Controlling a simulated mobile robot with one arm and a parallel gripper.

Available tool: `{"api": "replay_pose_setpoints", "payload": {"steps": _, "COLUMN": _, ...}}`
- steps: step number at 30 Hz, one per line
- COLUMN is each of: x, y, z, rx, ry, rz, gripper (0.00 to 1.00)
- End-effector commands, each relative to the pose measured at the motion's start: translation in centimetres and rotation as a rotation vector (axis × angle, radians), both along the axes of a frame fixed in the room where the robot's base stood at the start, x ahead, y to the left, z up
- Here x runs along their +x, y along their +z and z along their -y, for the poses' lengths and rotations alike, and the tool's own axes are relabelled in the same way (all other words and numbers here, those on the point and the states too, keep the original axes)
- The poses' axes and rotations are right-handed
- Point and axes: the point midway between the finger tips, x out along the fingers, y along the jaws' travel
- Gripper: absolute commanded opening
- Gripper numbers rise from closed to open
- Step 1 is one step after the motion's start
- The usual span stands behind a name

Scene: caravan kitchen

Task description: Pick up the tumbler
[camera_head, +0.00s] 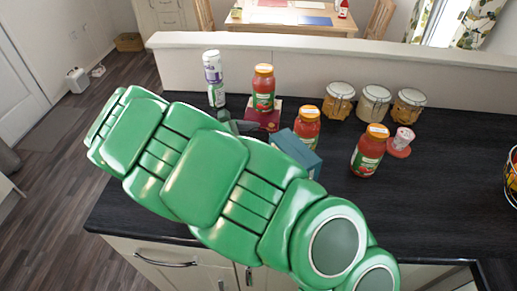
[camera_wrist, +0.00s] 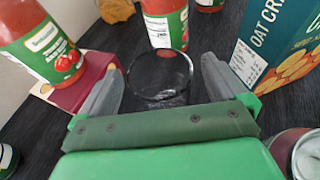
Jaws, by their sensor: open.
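The tumbler (camera_wrist: 163,92) is a clear, dark-looking glass standing on the dark counter in the wrist view. My gripper (camera_wrist: 161,68) is open, with one grey finger on each side of the tumbler. The fingers appear apart from the glass, though I cannot tell whether either touches it. The tumbler's lower near part is close to my green palm. In the head view my green arm reaches over the counter and hides most of the gripper, and I cannot make out the tumbler clearly.
More sauce jars (camera_head: 307,127) (camera_head: 369,152) and a teal cracker box (camera_head: 297,150) stand close by. A can (camera_head: 213,78) is at left; lidded jars (camera_head: 374,103) line the back. The right counter is clearer.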

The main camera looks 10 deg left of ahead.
Motion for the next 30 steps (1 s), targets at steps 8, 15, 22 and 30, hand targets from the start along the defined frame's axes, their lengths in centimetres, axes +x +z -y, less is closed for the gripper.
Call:
{"api": "replay_pose_setpoints", "payload": {"steps": 8, "x": 1.1, "y": -0.9, "z": 2.6, "rx": -0.001, "ry": -0.002, "rz": 0.001, "gripper": 0.99}}
{"api": "replay_pose_setpoints", "payload": {"steps": 15, "x": 1.1, "y": -1.0, "z": 2.7, "rx": -0.001, "ry": -0.001, "rz": 0.0, "gripper": 0.93}}
{"api": "replay_pose_setpoints", "payload": {"steps": 22, "x": 1.1, "y": -1.0, "z": 2.7, "rx": -0.001, "ry": -0.001, "rz": 0.0, "gripper": 0.58}}
{"api": "replay_pose_setpoints", "payload": {"steps": 30, "x": 1.1, "y": -0.9, "z": 2.7, "rx": -0.001, "ry": -0.001, "rz": 0.0, "gripper": 0.34}}
